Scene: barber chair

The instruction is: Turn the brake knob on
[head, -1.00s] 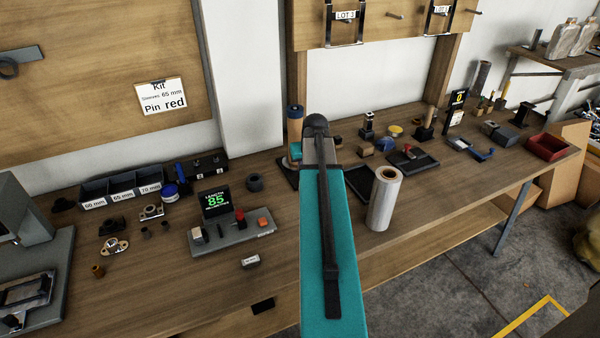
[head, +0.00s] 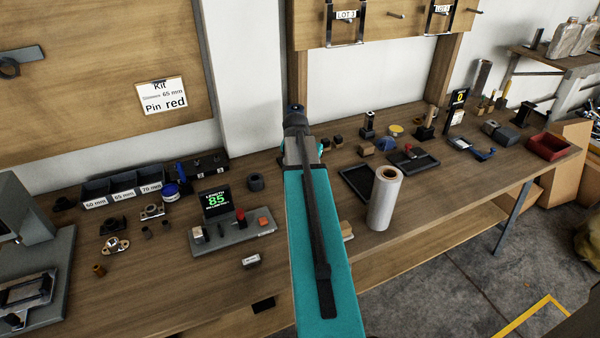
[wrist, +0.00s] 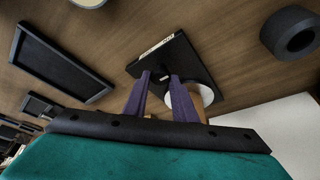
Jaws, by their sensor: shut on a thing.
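A black stand plate (wrist: 185,58) with a pale label on its edge lies on the bench in the wrist view. A white disc (wrist: 203,95) and a tan cylinder (wrist: 190,104) show on it, just right of my fingers. My gripper (wrist: 160,76) has its two purple fingers reaching over the plate, closed with a narrow gap. They are shut on a small dark part, which I take for the brake knob; it is mostly hidden between them, and its setting cannot be read. In the head view my own arm covers the fingers and nearly all of the stand.
A pale roll (head: 384,198) stands upright right of my arm, near a black tray (head: 358,182). Left are the display unit (head: 232,232) and labelled bins (head: 122,188). In the wrist view a dark ring (wrist: 291,32) and a black tray (wrist: 62,62) lie apart from the stand.

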